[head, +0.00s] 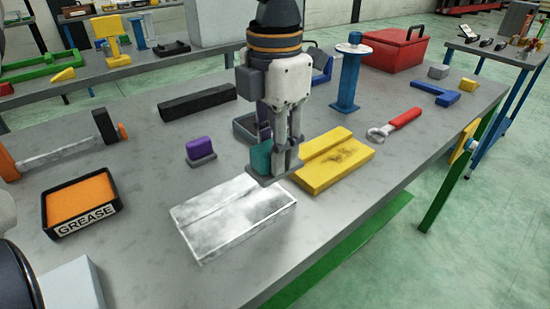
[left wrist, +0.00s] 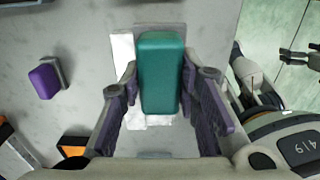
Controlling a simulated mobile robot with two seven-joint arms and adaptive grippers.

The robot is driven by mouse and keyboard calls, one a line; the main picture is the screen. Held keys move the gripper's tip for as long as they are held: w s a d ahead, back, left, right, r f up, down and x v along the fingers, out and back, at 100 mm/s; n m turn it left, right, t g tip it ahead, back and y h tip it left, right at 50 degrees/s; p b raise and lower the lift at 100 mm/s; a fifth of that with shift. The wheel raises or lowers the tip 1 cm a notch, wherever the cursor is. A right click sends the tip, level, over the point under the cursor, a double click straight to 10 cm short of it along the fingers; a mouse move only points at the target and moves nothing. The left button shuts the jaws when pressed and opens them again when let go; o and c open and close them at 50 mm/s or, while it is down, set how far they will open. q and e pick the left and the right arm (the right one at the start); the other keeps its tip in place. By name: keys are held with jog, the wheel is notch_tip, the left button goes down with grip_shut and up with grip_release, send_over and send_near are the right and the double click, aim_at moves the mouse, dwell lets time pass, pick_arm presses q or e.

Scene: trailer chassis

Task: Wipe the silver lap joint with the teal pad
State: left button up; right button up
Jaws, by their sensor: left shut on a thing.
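The silver lap joint (head: 232,222) lies flat on the grey bench, a pale plate with a step along it and whitish smears. My left gripper (head: 285,150) points down and is shut on the teal pad (head: 261,157), just beyond the joint's far right corner in the head view. The pad's grey base faces the bench; I cannot tell whether it touches anything. In the left wrist view the teal pad (left wrist: 161,72) sits between the fingers and hides part of the silver joint (left wrist: 124,60). At that view's right edge, dark finger-like parts (left wrist: 300,55) may be my right gripper.
A smudged yellow lap joint (head: 335,165) lies right of the gripper, and a purple pad (head: 200,150) left of it. A blue post (head: 349,75) stands behind. An orange grease tray (head: 80,205) is at left. The bench front near the silver joint is clear.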

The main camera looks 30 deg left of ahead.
pick_arm(q)
jog(key=shift+r, duration=1.45)
